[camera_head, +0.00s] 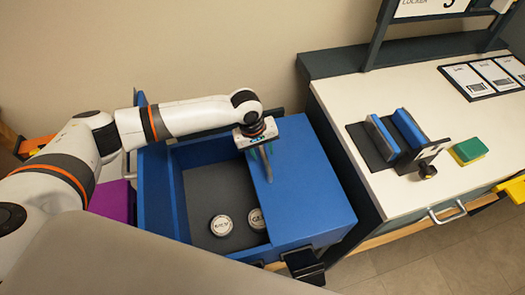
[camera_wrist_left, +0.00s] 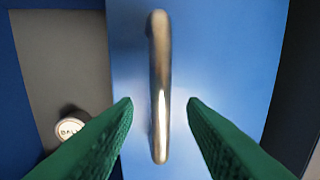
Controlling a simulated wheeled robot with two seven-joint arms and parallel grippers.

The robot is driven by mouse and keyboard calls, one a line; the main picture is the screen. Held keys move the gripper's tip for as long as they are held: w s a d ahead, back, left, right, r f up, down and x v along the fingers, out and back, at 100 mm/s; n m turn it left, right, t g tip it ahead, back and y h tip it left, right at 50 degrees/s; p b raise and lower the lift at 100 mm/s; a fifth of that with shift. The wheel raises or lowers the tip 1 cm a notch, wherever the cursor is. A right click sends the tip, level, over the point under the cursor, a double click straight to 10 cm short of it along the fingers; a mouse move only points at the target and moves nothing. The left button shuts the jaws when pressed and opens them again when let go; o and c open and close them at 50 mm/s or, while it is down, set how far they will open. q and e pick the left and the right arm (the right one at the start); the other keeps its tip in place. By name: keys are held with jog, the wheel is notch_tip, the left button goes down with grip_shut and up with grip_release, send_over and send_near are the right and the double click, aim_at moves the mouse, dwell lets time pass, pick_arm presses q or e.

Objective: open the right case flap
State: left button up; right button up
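The blue case (camera_head: 160,195) stands open on its left part, showing a dark grey floor. Its right flap (camera_head: 310,195) lies flat and shut over the right part. A metal bar handle (camera_wrist_left: 159,85) stands on the flap in the left wrist view. My left gripper (camera_head: 268,150) is over the flap near its inner edge. In the left wrist view its green fingers (camera_wrist_left: 160,110) are apart, one on each side of the handle, with a visible gap to it. My right gripper is not in view.
Two round labelled tins, one (camera_head: 221,225) in the open and one (camera_head: 257,219) at the flap's edge, sit in the case. A white-topped cabinet (camera_head: 400,190) stands right, carrying a black fixture with blue pads (camera_head: 408,128) and a green-yellow sponge (camera_head: 469,151).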

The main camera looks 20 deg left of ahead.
pick_arm(q)
jog(key=shift+d+f, duration=0.1)
jog(key=shift+f, duration=0.6)
grip_shut()
